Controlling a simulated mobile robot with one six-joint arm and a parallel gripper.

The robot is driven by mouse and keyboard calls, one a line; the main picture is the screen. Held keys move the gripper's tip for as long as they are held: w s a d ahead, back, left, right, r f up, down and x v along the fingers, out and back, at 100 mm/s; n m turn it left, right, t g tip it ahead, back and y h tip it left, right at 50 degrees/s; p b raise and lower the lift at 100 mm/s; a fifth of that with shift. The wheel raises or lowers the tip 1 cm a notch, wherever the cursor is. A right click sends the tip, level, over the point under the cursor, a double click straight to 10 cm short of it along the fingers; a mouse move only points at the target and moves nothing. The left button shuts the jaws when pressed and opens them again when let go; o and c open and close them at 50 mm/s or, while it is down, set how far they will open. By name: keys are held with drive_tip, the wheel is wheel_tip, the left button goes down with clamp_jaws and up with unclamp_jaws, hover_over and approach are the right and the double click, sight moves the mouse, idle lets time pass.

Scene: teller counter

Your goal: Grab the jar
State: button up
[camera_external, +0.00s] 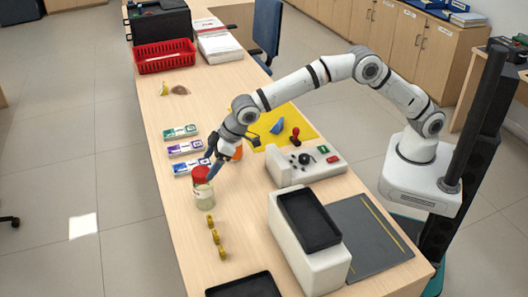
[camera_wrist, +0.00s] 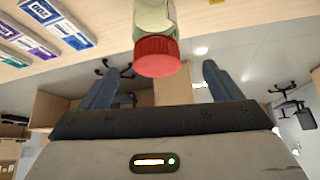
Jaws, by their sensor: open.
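The jar (camera_external: 203,194) stands upright on the counter near its left edge, with a pale see-through body and a red lid (camera_external: 200,174). In the wrist view the jar body (camera_wrist: 153,18) is at the top and its red lid (camera_wrist: 156,56) points down the picture, between the two blue-grey fingers. My gripper (camera_external: 212,163) is open, tilted down at the jar's lid; it also shows in the wrist view (camera_wrist: 158,68). I see a gap on both sides of the lid. In the external view a finger partly overlaps the jar's top.
Several card packs (camera_external: 185,149) lie just behind the jar. Small yellow pieces (camera_external: 216,237) stand in a row in front. A joystick box (camera_external: 307,166) and a white machine (camera_external: 295,240) stand to the right.

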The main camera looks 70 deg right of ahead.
sight(204, 171)
drive_tip(key=shift+d+p+x, duration=0.2)
drive_tip(key=shift+p+x, duration=0.3)
drive_tip(key=shift+x, duration=2.9)
drive_tip(key=shift+w, duration=0.15)
drive_tip(key=shift+c, duration=0.6)
drive_tip(key=c, duration=1.5)
drive_tip(key=shift+o, duration=0.2)
drive_tip(key=shift+r, duration=0.15)
